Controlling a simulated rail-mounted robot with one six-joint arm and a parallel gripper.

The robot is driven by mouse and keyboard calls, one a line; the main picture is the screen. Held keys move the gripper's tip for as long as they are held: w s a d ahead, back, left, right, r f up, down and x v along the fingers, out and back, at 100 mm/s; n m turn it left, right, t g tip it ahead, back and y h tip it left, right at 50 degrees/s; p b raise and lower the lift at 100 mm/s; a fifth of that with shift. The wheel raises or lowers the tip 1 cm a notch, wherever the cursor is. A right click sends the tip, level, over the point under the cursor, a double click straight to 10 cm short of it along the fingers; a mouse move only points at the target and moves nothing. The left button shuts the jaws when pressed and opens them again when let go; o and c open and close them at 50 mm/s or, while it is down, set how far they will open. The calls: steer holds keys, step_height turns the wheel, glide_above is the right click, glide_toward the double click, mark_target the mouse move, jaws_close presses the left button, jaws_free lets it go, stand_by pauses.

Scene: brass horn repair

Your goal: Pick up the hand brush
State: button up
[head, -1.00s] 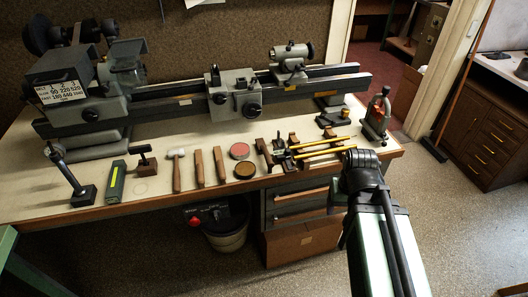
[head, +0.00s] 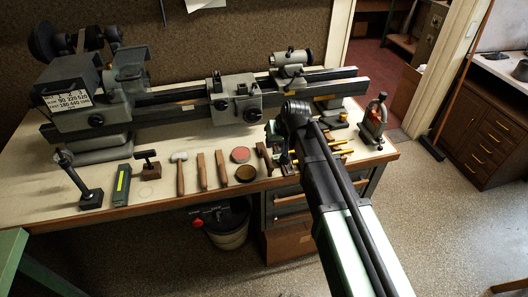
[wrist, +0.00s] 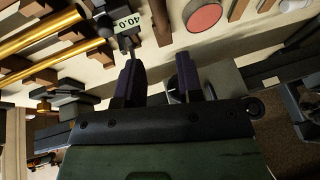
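No object shows clear bristles, so I cannot tell for sure which is the hand brush. Two long wooden-handled tools, the left one (head: 202,170) and the right one (head: 221,168), lie side by side on the bench between the hammer and the round tins. Another upright-looking wooden piece (head: 264,158) lies right of the tins; it also shows at the top of the wrist view (wrist: 160,20). My gripper (wrist: 158,64) is open with nothing held, its two dark fingers apart above the bench. In the head view my own arm mostly hides it.
The lathe (head: 190,98) runs along the back of the bench. A hammer (head: 180,172), red tin (head: 240,154), brown tin (head: 245,174) and green box (head: 121,185) line the front. Brass tubes (wrist: 45,35) and a gauge marked 40.0 (wrist: 124,22) crowd near my gripper.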

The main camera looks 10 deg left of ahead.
mark_target(266, 155)
steer(key=b+x, duration=0.5)
steer(key=x, duration=0.1)
steer(key=shift+s+d+f, duration=0.1)
steer(key=shift+s+d, duration=0.05)
steer(key=shift+s, duration=0.05)
steer(key=b+x, duration=0.5)
steer(key=shift+a+f, duration=0.1)
steer(key=shift+a, duration=0.15)
steer(key=shift+r, duration=0.25)
jaws_close()
